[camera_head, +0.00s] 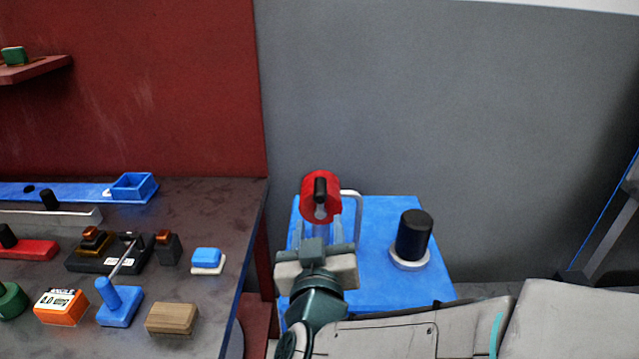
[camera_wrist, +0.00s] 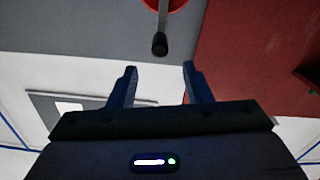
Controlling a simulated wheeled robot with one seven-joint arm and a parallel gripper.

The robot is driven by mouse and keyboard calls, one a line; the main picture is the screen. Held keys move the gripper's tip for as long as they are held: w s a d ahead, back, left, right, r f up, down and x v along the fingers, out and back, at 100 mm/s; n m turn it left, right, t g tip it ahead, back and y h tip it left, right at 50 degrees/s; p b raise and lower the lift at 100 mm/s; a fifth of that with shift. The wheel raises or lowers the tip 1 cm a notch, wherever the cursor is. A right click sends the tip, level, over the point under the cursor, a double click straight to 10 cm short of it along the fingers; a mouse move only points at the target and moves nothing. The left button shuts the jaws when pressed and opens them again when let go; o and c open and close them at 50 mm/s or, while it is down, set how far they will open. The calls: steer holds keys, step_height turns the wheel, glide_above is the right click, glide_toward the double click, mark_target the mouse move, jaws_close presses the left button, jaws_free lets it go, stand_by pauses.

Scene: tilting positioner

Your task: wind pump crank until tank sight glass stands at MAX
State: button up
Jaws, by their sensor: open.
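The pump (camera_head: 308,208) shows as a red disc at the back left of a blue stand. Its crank (camera_wrist: 163,18) is a grey arm ending in a black knob (camera_wrist: 159,44); the knob also shows against the disc in the head view (camera_head: 320,190). My gripper (camera_wrist: 158,66) is open and empty. In the wrist view the knob lies just beyond the fingertips, in line with the gap between them. In the head view my gripper (camera_head: 328,222) is in front of the pump and hides its lower part. I cannot make out a sight glass or a MAX mark.
The blue stand (camera_head: 375,285) also carries a black cylinder (camera_head: 413,232) on a white ring, right of the pump. A grey pipe (camera_head: 358,205) rises beside the pump. A dark bench (camera_head: 215,300) with several blocks and fixtures is at left. A grey wall stands behind.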

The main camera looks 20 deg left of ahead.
mark_target(320, 186)
steer(key=shift+r+p+x, duration=0.1)
steer(key=shift+p+x, duration=1.2)
steer(key=shift+p, duration=0.3)
steer(key=shift+r+p+x, duration=0.15)
steer(key=shift+p+x, duration=1.1)
steer(key=shift+p, duration=0.3)
steer(key=x, duration=0.8)
steer(key=shift+f+p, duration=0.3)
steer(key=shift+a, duration=0.1)
jaws_close()
